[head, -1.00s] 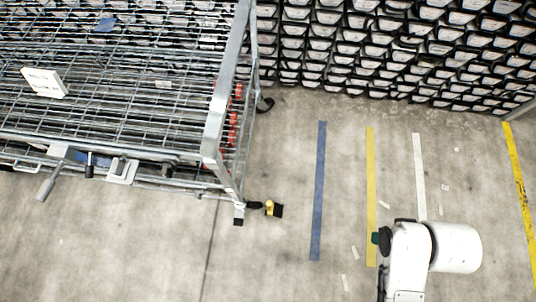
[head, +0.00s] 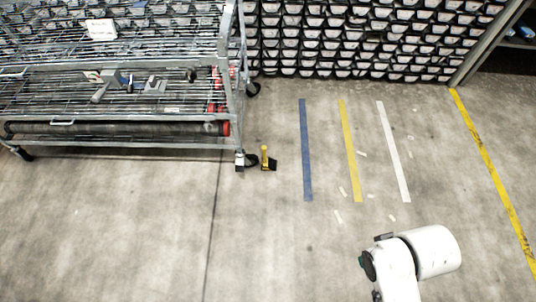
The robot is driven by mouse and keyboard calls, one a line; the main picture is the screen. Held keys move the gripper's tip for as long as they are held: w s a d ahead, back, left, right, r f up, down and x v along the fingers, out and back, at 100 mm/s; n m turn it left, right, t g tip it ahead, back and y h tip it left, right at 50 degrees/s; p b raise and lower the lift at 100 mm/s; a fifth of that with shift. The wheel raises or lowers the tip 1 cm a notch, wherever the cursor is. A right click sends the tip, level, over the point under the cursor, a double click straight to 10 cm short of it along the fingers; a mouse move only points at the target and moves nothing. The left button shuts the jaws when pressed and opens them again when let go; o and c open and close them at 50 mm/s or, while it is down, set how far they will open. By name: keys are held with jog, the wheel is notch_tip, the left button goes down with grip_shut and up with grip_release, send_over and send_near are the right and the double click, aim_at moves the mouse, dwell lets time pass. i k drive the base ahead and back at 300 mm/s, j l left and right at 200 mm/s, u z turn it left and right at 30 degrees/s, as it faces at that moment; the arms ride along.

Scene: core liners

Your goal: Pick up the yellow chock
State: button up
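The yellow chock (head: 265,152) is small, with a black part (head: 271,164) at its right. It sits on the concrete floor just right of the front right caster (head: 249,160) of the wire cart. I cannot tell whether it touches the wheel. My white arm shows at the lower right, well apart from the chock. My gripper's fingers are not visible in the head view.
The wire cart (head: 232,95) fills the upper left and carries long dark tubes with red ends. Racks of trays (head: 350,45) line the back. Blue (head: 305,150), yellow (head: 350,150) and white (head: 393,150) floor stripes lie right of the chock. The floor in front is clear.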

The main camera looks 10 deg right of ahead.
aim_at(268, 163)
jog(key=k, duration=0.25)
jog(key=i+l+u, duration=0.35)
jog(key=i+l, duration=0.45)
jog(key=i, duration=0.25)
jog(key=i+l+u, duration=0.4)
jog(key=i+l, duration=0.5)
jog(key=l, duration=0.2)
